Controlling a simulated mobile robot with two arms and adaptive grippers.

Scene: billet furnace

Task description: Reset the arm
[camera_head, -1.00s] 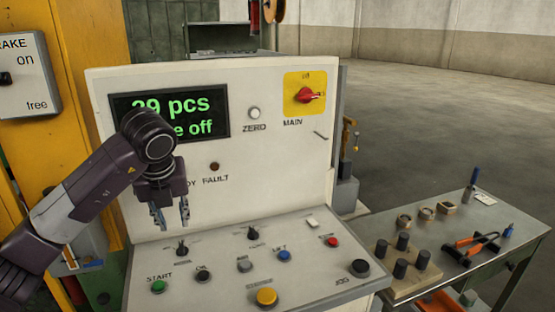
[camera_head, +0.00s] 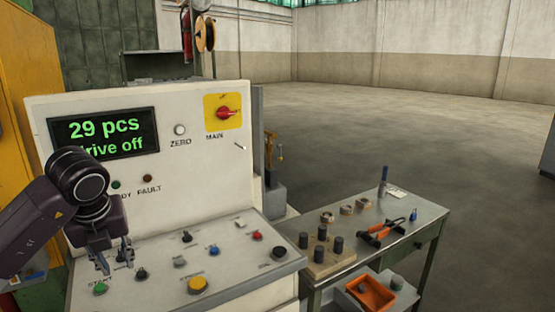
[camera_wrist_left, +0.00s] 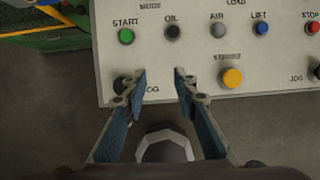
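My left arm comes in from the left in the head view. Its gripper (camera_head: 112,262) hangs over the left part of the control desk (camera_head: 232,278), above the green START button (camera_head: 100,288). In the left wrist view the two blue-padded fingers (camera_wrist_left: 160,80) stand apart with nothing between them. They point at the desk's front edge, below the START (camera_wrist_left: 126,36) and OIL (camera_wrist_left: 172,32) buttons. A dark knob (camera_wrist_left: 122,84) is partly hidden by the left finger. My right gripper is not in view.
The upright panel has a display (camera_head: 104,137) reading "29 pcs" and "drive off", and a red MAIN switch (camera_head: 223,113).

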